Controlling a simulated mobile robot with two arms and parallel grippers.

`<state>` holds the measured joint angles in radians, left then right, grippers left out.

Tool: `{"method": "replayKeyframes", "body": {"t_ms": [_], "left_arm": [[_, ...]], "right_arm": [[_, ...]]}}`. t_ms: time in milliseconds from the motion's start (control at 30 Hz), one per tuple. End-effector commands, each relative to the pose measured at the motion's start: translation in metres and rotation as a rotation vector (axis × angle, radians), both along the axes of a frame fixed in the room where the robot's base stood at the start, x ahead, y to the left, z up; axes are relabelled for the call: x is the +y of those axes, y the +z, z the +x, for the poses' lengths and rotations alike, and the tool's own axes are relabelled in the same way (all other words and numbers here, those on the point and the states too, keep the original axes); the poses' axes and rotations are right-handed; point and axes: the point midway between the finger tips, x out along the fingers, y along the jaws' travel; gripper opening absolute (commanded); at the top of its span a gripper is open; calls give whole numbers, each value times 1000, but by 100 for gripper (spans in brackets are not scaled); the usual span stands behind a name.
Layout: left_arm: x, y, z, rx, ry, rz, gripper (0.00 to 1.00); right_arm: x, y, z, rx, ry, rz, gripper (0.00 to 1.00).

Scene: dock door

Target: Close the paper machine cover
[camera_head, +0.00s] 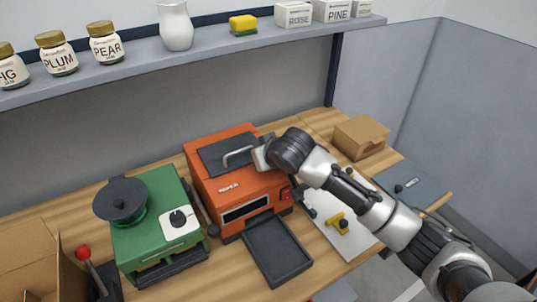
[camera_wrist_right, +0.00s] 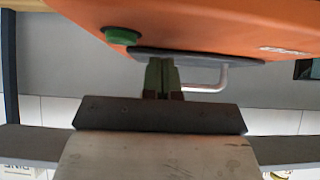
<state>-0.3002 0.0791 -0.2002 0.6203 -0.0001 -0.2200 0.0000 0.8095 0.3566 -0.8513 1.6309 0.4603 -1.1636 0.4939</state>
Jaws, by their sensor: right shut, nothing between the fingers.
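The orange paper machine (camera_head: 236,180) stands on the wooden table. Its dark grey cover (camera_head: 215,158) with a light metal handle (camera_head: 238,155) appears to lie flat on the top. My right gripper (camera_head: 259,153) is at the right end of the handle, over the cover's right side. In the right wrist view, its fingers (camera_wrist_right: 161,78) are shut and empty, close to the cover (camera_wrist_right: 190,55) and beside the handle (camera_wrist_right: 207,80). Whether the fingertips touch the cover cannot be told. My left gripper is not in view.
A green machine (camera_head: 155,225) with a dark round top stands left of the paper machine. A dark tray (camera_head: 277,255) sits in front. A cardboard box (camera_head: 361,137) and a yellow tool (camera_head: 338,221) are on the right. A shelf (camera_head: 220,50) with jars runs above.

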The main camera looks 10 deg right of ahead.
Motion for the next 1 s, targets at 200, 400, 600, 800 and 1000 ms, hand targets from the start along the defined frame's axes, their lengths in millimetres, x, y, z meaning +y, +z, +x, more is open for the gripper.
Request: {"method": "replayKeyframes", "body": {"t_ms": [200, 400, 600, 800, 1000], "left_arm": [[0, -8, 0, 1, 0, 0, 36], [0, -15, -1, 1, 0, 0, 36], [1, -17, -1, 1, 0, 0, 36], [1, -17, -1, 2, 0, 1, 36], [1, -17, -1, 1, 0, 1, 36]], "right_arm": [[-11, 22, -25, -4, 1, 1, 0], [-22, 49, -52, -3, 1, 0, 0], [-28, 65, -67, -1, -1, 0, 0], [-29, 64, -73, 5, 2, 1, 0], [-27, 20, -103, 58, 22, 17, 0]]}}
